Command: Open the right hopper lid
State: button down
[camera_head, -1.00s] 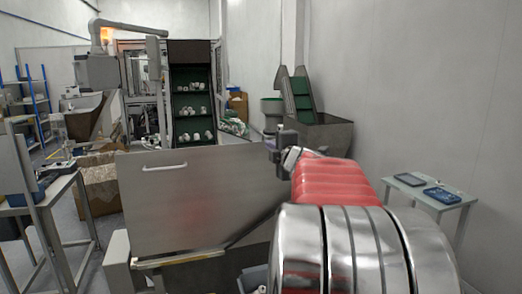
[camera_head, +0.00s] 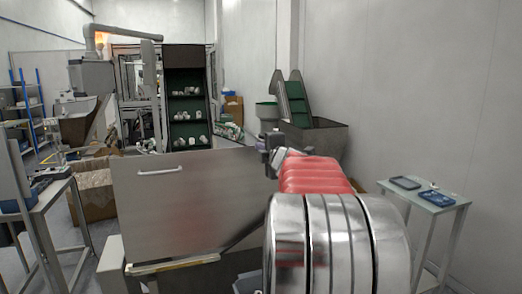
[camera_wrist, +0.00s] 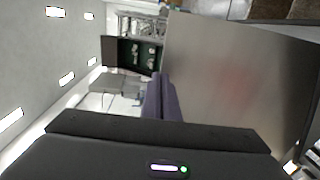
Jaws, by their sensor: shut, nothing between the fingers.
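A large flat grey metal panel, which looks like the hopper lid (camera_head: 200,207), stands in front of me in the head view with a white bar handle (camera_head: 160,170) near its top left. The panel also fills the right of the wrist view (camera_wrist: 240,75). I cannot tell how far it is open. My gripper (camera_head: 271,143) is at the panel's upper right side in the head view, far from the handle. In the wrist view its purple fingers (camera_wrist: 159,84) are together, with nothing between them, beside the panel's edge. The handle does not show in the wrist view.
A green conveyor with white caps (camera_head: 188,112) stands behind the panel. A second hopper with a green incline (camera_head: 318,135) is at the back right. A small table with blue trays (camera_head: 435,200) stands right, another table (camera_head: 38,195) left. A cardboard box (camera_head: 93,187) is behind.

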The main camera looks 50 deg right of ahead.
jog(key=x, duration=0.4)
jog(key=shift+w+d, duration=0.2)
jog(key=shift+w, duration=0.15)
jog(key=shift+r, duration=0.1)
jog(key=shift+s+a+r, duration=0.15)
jog(key=shift+s+a, duration=0.2)
jog(key=shift+s, duration=0.15)
jog(key=r+v, duration=0.1)
jog(key=v, duration=1.1)
jog(key=shift+s+r, duration=0.2)
jog(key=shift+r, duration=0.2)
